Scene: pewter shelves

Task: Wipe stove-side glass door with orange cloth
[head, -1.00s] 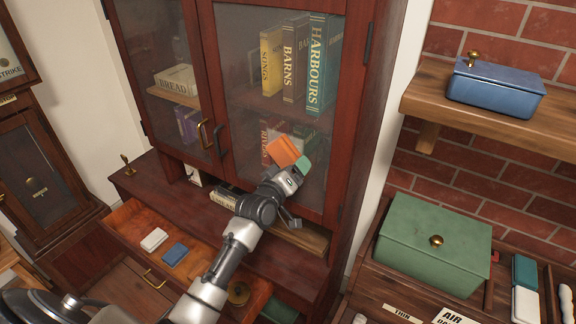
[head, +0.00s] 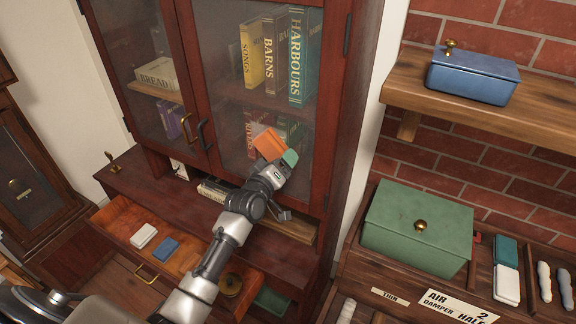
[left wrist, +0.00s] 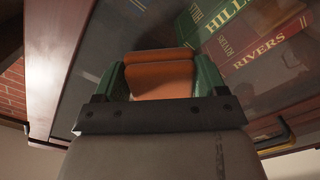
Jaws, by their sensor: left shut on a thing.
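The orange cloth (head: 268,143) is a thick folded pad against or very near the lower part of the right glass door (head: 225,70) of the dark red wooden cabinet. My left gripper (head: 281,160), with green fingertips, is shut on it. In the left wrist view the cloth (left wrist: 160,78) sits between the green fingers of my left gripper (left wrist: 158,85), with the hazy glass (left wrist: 140,30) behind it. Whether the cloth fully touches the glass cannot be told. The glass looks greyish and dull. My right gripper is not in view.
Books stand behind the glass, such as the green HARBOURS book (head: 305,60). A dark handle (head: 204,135) is left of the cloth. Below, an open drawer (head: 120,225) holds a white and a blue block. A wooden shelf (head: 500,110) and green box (head: 418,225) stand right.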

